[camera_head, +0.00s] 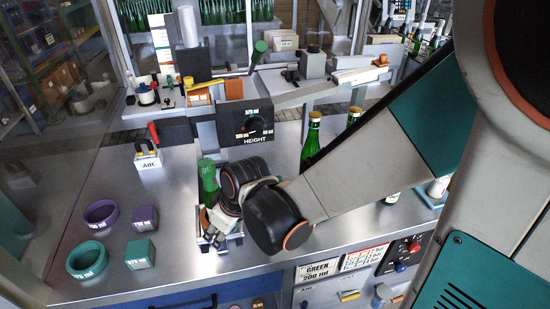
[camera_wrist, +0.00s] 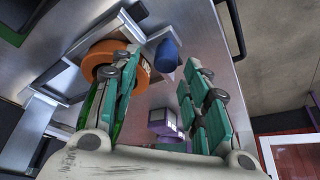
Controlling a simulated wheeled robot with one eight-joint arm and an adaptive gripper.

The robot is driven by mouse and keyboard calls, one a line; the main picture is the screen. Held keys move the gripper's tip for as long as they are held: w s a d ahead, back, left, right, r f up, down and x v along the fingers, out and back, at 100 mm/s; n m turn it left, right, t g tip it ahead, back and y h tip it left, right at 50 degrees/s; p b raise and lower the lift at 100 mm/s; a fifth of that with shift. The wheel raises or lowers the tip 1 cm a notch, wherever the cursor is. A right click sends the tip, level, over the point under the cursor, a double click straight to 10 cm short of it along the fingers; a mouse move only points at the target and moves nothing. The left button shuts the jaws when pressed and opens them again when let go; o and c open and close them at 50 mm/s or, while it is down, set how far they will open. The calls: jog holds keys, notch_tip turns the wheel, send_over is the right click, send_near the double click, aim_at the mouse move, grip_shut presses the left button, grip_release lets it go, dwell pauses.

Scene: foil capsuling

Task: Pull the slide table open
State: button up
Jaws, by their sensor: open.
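In the wrist view, the slide table shows as a metal bracket with an orange ring (camera_wrist: 103,61) and a blue handle (camera_wrist: 167,57). My gripper (camera_wrist: 163,75) is open, with its two teal fingers apart. The blue handle shows between and beyond the fingers; I cannot tell whether either touches it. The left finger partly covers the ring and a green bottle (camera_wrist: 94,106). In the head view, the green bottle (camera_head: 208,181) stands upright just left of my wrist, and my gripper (camera_head: 212,240) points down-left at its foot. My arm hides much of the slide there.
A purple ring (camera_head: 101,212), a teal ring (camera_head: 87,260) and small blocks lie on the steel worktop (camera_head: 180,245) at left. A control panel (camera_head: 352,265) fronts the bench at right. More bottles stand behind my arm.

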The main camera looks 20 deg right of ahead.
jog(key=v, duration=0.9)
jog(key=shift+s+r, duration=0.2)
jog(key=shift+s, duration=0.1)
jog(key=shift+d, duration=0.15)
jog(key=s+d+m+t+h+b, duration=0.1)
jog(key=s+d+m+b, duration=0.1)
jog(key=d, duration=0.3)
jog(key=s+d+m+t+h+b, duration=0.1)
jog(key=s+d+m+t+b, duration=0.1)
jog(key=s+d+m+b, duration=0.1)
jog(key=shift+s+d+r+m+t, duration=0.15)
jog(key=shift+s+d+m+t, duration=0.2)
jog(key=shift+d+m, duration=0.65)
dwell(1.3)
